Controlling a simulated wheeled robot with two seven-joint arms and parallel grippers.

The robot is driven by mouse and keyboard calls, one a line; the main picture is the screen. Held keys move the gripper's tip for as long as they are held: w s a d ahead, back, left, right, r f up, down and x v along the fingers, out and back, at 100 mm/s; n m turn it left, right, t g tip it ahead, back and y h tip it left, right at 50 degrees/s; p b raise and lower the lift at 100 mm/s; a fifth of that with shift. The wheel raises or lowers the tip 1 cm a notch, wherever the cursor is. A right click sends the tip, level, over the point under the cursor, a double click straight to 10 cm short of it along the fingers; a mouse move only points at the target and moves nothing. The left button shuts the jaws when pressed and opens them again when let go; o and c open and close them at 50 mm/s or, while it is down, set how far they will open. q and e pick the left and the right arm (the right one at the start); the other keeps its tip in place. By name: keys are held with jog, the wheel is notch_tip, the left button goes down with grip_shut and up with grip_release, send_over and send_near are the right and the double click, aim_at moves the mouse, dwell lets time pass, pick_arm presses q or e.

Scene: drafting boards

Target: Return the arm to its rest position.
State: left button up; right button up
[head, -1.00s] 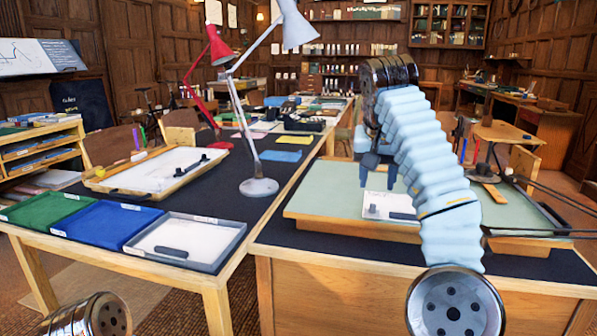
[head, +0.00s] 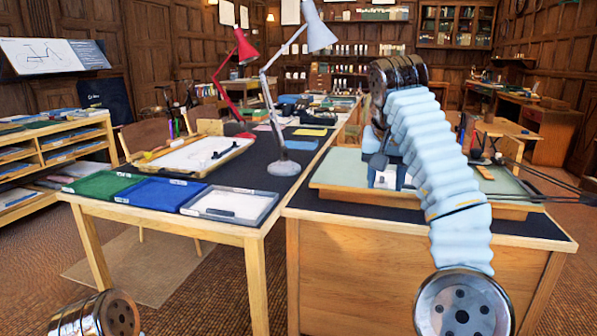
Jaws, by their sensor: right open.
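My right arm, in a pale blue ribbed sleeve, rises from the lower right and bends at a dark metal joint. My right gripper (head: 386,175) hangs below that joint with its fingers apart, over the near part of the green drafting board (head: 335,168). A small white item shows behind and between the fingers and is partly hidden by them. I see nothing held. Of my left arm only a metal link shows at the bottom left; its gripper is out of the picture.
The near table carries a green tray (head: 103,184), a blue tray (head: 150,192), a grey tray (head: 262,211), a white board (head: 190,153) and a white lamp (head: 283,167). A red lamp (head: 245,48) stands behind. Patterned floor is free in front of the tables.

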jog(key=w+d+f+m+t+h, duration=0.25)
jog(key=w+f+t+h, duration=0.5)
jog(key=w+f, duration=0.75)
jog(key=a+f+n+t+y, duration=0.1)
jog(key=a+f+n+y, duration=0.15)
jog(key=f, duration=0.75)
jog(key=a+f+n+t+y, duration=0.1)
jog(key=a+f+y, duration=0.15)
jog(key=f, duration=0.85)
jog(key=s+a+f+n+g+y, duration=0.1)
jog(key=s+a+f+g+y, duration=0.15)
jog(key=s+f, duration=0.75)
jog(key=s+a+f+n+g+y, duration=0.1)
jog(key=s+f+g+y, duration=0.25)
jog(key=s+f, duration=0.65)
jog(key=s+f+g+y, duration=0.1)
jog(key=s+f+g, duration=0.2)
jog(key=s, duration=0.8)
jog(key=s+f+m+g+y, duration=0.1)
jog(key=s+f+g, duration=0.3)
jog(key=s, duration=0.8)
jog(key=shift+s+a, duration=0.2)
jog(key=shift+s, duration=0.05)
jog(key=shift+g, duration=0.25)
